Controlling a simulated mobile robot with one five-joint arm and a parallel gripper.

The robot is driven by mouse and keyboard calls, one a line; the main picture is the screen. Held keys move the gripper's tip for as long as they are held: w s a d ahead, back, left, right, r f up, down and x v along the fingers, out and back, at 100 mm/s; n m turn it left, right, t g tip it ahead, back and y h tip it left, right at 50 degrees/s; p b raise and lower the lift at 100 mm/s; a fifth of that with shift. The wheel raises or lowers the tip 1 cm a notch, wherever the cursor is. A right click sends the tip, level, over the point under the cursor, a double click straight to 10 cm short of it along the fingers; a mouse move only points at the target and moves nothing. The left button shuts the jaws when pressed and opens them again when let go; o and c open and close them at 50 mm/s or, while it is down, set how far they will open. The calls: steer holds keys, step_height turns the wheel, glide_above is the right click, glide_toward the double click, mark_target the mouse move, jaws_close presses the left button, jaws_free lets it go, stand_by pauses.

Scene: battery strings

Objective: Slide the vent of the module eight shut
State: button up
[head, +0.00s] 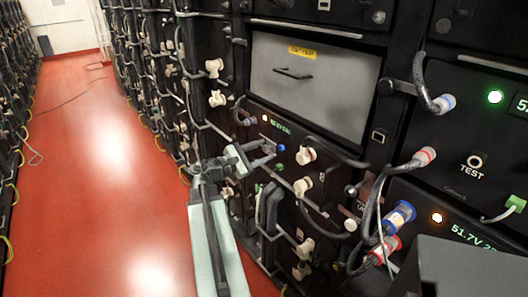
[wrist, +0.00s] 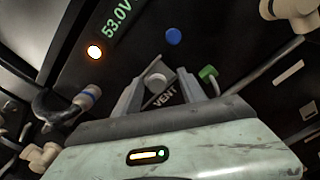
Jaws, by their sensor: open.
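The module in front of my gripper has a black face with a green 53.0V readout (wrist: 117,18), an orange light (wrist: 95,52) and a blue button (wrist: 173,36). Its number cannot be read. The VENT label (wrist: 165,99) and a pale round knob (wrist: 156,78) show between my gripper's fingers (wrist: 158,88) in the wrist view. The fingers are apart, one on each side of the knob; whether they touch it cannot be told. In the head view my gripper (head: 265,154) reaches the module's face just left of the blue button (head: 281,148) and partly hides the vent.
A grey panel with a handle (head: 293,73) is above the module. Cream connectors (head: 307,155) and black cables stand out around my gripper. A green plug (wrist: 208,74) is right of the fingers in the wrist view. The red aisle floor (head: 100,180) is open at left.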

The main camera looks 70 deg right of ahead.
steer(key=v, duration=0.7)
steer(key=shift+a, duration=0.3)
steer(key=shift+w, duration=0.2)
